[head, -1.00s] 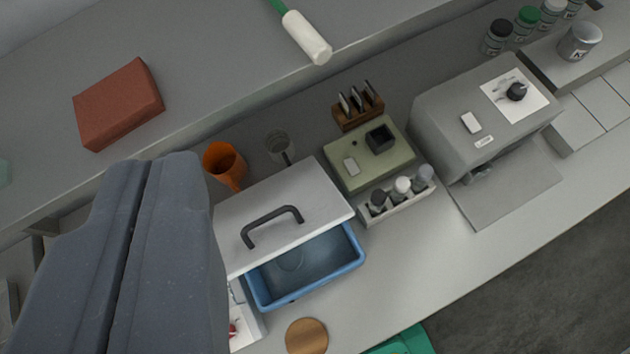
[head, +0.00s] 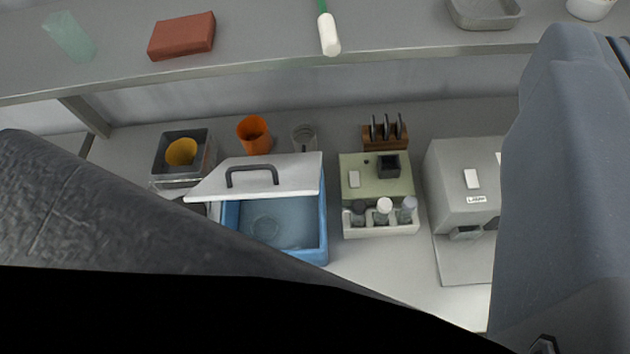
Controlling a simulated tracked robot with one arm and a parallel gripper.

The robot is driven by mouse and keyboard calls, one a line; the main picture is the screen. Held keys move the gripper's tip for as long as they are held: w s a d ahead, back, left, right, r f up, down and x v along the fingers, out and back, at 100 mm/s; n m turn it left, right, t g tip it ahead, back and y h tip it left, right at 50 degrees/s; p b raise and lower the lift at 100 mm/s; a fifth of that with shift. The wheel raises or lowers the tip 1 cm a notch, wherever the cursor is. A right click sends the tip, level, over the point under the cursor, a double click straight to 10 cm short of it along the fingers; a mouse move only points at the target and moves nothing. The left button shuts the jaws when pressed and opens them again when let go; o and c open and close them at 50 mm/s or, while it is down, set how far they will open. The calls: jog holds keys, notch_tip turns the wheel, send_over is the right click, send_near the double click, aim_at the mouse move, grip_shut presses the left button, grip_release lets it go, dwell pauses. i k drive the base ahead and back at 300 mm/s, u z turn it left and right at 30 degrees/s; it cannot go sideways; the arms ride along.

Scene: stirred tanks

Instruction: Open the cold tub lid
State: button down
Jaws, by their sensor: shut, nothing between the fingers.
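A blue tub (head: 324,225) stands on the counter near the middle of the picture. Its pale grey lid (head: 290,172) with a dark bar handle (head: 252,170) lies across the tub's back part and sticks out past its left side. The front of the tub is uncovered and shows a bluish inside with a faint round shape. I cannot tell whether the lid touches the rim all along. My gripper's fingertips do not show, and nothing touches the handle. Large dark and blue-grey parts of my own body cover the lower left and the right.
An orange cup (head: 254,136) and a clear glass (head: 304,139) stand behind the lid. A grey box with a yellow cup (head: 181,152) is to the left. A green device (head: 350,190) and a vial rack (head: 375,229) are close on the right. A shelf (head: 270,62) runs above.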

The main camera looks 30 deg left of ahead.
aim_at(293, 175)
jog(key=z, duration=0.15)
jog(key=k, duration=1.45)
jog(key=u, duration=1)
jog(key=i, duration=1.05)
jog(key=z, duration=0.05)
